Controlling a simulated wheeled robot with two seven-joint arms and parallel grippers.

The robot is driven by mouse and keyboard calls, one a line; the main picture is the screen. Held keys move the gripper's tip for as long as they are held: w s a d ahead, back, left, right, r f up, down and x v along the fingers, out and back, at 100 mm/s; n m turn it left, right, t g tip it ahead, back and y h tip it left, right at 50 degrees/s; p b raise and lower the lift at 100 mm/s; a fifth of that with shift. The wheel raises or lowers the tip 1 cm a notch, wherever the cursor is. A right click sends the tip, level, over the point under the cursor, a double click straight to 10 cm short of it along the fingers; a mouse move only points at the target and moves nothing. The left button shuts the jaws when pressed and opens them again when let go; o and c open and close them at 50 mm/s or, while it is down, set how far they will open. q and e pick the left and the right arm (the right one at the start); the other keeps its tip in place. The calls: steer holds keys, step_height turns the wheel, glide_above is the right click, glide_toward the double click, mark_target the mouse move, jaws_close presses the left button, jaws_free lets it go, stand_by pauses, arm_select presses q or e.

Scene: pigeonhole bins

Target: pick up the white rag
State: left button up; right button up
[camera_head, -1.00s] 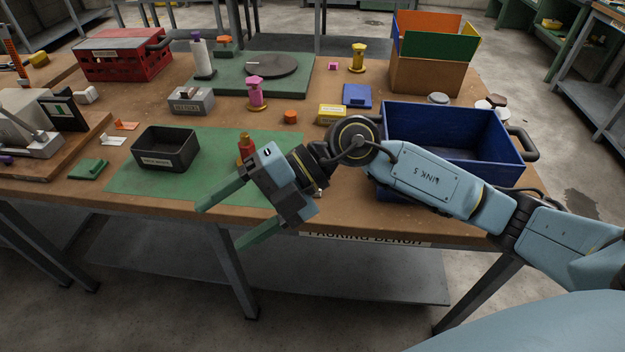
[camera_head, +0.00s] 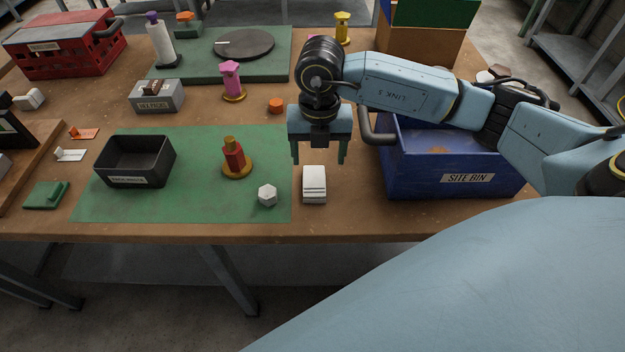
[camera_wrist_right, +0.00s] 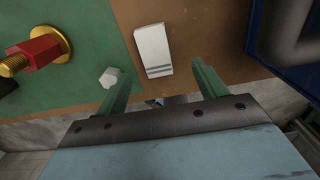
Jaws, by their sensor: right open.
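The white rag (camera_head: 314,184) is a small folded rectangle on the brown bench top, just right of the green mat. In the right wrist view the rag (camera_wrist_right: 153,48) shows grey stripes at its near end and lies ahead of the fingers, between their lines. My right gripper (camera_head: 319,160) is open and points down above and just behind the rag in the head view. Its two green fingers (camera_wrist_right: 160,77) are apart with nothing between them. My left gripper is not in view.
A black bin (camera_head: 137,181) is farther left. The blue site bin (camera_head: 415,180) stands close on the right.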

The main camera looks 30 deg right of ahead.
mark_target(314, 180)
steer(key=shift+f, duration=0.95)
steer(key=shift+a+f, duration=0.25)
steer(key=shift+f, duration=0.65)
step_height(314, 180, down, 3)
steer(key=shift+w+a+r, duration=0.1)
steer(key=shift+a+r, duration=0.05)
steer(key=shift+f, duration=0.4)
steer(key=shift+c, duration=0.3)
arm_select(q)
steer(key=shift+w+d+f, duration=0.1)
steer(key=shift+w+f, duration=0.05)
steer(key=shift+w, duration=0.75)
arm_select(e)
steer(key=c, duration=1)
